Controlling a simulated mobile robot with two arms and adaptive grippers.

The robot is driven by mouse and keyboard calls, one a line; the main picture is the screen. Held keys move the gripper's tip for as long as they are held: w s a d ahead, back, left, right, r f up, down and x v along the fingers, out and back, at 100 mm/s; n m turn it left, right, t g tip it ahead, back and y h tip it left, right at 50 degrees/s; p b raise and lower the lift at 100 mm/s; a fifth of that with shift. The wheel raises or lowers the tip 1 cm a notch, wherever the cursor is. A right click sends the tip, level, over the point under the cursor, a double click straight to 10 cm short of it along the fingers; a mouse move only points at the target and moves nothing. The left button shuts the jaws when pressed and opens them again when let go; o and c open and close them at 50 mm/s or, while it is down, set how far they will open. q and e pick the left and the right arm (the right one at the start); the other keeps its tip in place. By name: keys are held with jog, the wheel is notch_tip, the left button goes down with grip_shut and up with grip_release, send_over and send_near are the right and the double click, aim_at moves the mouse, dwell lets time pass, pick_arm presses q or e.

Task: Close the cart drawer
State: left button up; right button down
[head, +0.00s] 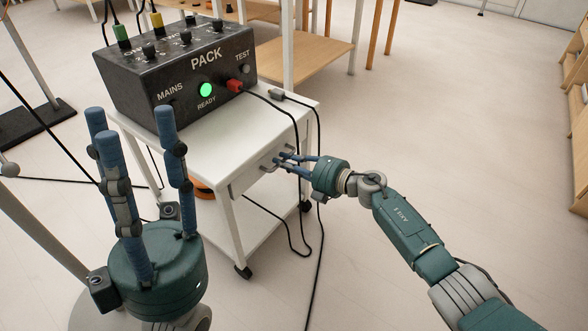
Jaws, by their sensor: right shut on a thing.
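The white cart (185,150) stands in the middle with its drawer front (240,182) facing me, just below the top. I cannot tell whether the drawer stands out a little or is flush. My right gripper (281,159) reaches in from the right and is shut on the metal drawer handle (267,165), partly hidden by the fingers. My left gripper (133,122) is near at the left, fingers pointing up, spread and empty, apart from the drawer and covering part of the cart's left side.
A black PACK box (178,80) with a lit green button stands on the cart top. Wooden shelves (305,60) stand behind. The floor at right is clear.

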jog(key=shift+w+a+r, duration=0.1)
jog(key=shift+a, duration=0.1)
dwell(0.3)
jog(key=c, duration=2)
grip_release()
jog(key=o, duration=0.3)
jog(key=shift+w+a, duration=0.1)
jog(key=shift+a, duration=0.1)
jog(key=v, duration=1.2)
